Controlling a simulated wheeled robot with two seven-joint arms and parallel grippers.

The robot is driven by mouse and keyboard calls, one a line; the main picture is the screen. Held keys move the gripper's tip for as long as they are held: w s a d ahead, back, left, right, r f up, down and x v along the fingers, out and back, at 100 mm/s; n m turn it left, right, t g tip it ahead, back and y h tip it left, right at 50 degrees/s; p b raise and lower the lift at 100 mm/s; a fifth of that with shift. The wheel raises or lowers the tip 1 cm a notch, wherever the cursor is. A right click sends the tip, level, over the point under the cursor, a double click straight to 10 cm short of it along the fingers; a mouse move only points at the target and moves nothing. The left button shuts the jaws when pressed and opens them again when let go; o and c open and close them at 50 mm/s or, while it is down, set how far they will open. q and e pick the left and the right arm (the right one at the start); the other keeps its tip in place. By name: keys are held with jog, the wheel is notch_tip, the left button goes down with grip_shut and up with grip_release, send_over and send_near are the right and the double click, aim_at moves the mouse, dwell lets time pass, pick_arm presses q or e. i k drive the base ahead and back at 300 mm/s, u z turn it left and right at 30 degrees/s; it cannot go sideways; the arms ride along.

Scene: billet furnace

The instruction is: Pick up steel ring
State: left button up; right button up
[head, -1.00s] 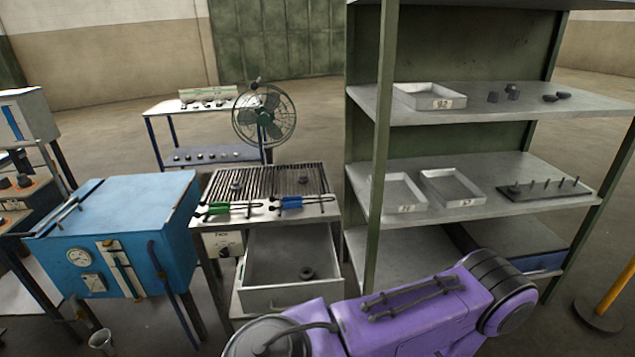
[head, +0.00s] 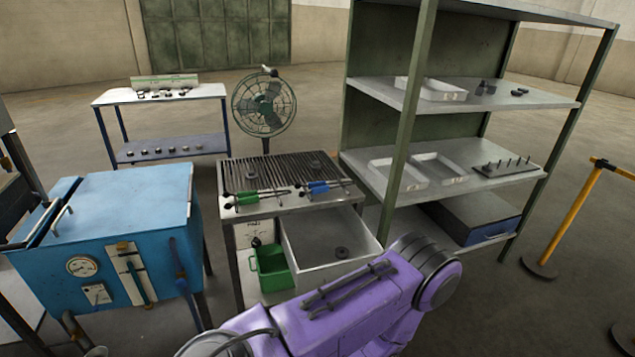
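A small dark ring (head: 342,253) lies flat on the floor of an open grey drawer (head: 372,243) below the grill table. Two more small dark round pieces lie on the ribbed grill top, one at the left (head: 252,171) and one at the right (head: 315,163); I cannot tell whether they are rings. Neither of my grippers is in view. A purple link of my own arm crosses the bottom of the view, in front of the drawer's lower right part.
Green-handled tongs (head: 247,197) and blue-handled tongs (head: 318,187) lie on the grill table (head: 285,207). A green bin (head: 272,272) stands beside the drawer. A blue furnace (head: 115,215) is left, a shelf rack (head: 400,150) right, a fan (head: 262,105) behind. A yellow post (head: 570,215) stands right.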

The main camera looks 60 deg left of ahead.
aim_at(340, 253)
jog(key=u, duration=1.55)
